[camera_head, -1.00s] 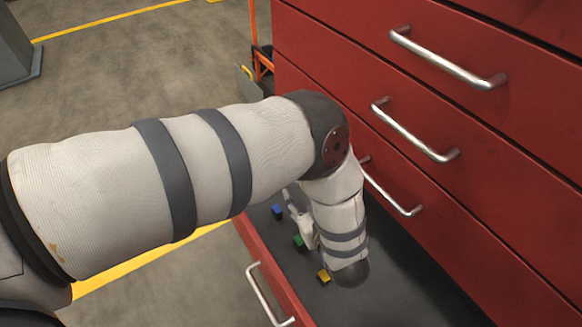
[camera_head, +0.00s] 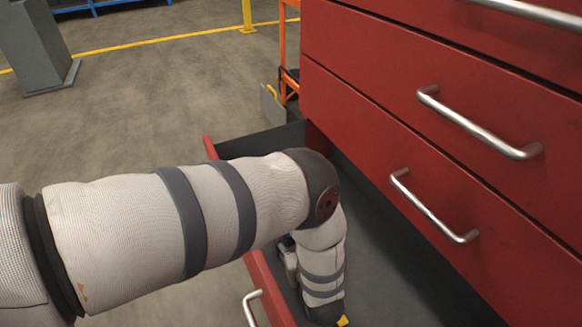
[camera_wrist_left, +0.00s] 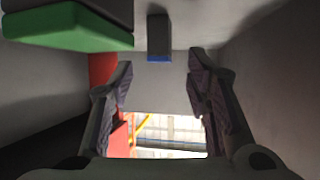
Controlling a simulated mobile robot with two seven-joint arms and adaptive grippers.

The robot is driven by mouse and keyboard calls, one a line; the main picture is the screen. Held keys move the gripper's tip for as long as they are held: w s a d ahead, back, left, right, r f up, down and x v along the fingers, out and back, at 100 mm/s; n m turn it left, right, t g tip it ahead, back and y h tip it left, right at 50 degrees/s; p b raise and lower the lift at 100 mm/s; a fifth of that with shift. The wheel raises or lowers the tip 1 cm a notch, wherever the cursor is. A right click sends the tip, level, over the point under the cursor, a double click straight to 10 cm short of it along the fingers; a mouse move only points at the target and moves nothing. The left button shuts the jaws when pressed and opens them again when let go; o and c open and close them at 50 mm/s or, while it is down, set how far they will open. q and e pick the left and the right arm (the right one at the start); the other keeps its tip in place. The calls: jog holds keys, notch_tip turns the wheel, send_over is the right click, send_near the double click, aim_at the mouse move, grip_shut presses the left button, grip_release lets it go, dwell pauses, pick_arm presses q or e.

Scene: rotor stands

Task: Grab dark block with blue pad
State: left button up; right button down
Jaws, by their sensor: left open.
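The dark block with the blue pad (camera_wrist_left: 159,38) is in the left wrist view at top centre, its blue edge facing down in the picture. My left gripper (camera_wrist_left: 162,76) is open and empty. Its fingers are spread to either side of the block's line, with the block ahead of the fingertips and apart from them. In the head view my left gripper (camera_head: 289,262) is down in the open drawer, largely hidden by my arm. My right gripper is not in view.
A dark block with a green pad (camera_wrist_left: 70,30) is close by at upper left in the wrist view. The open drawer's red front (camera_head: 268,285) and the red cabinet (camera_head: 400,110) flank my arm.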

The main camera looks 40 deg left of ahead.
pick_arm(q)
jog(key=x, duration=0.2)
jog(key=shift+w+a+f, duration=0.1)
jog(key=shift+a+f, duration=0.05)
jog(key=shift+f, duration=0.05)
jog(key=shift+r, duration=0.1)
jog(key=shift+c, duration=0.9)
grip_shut()
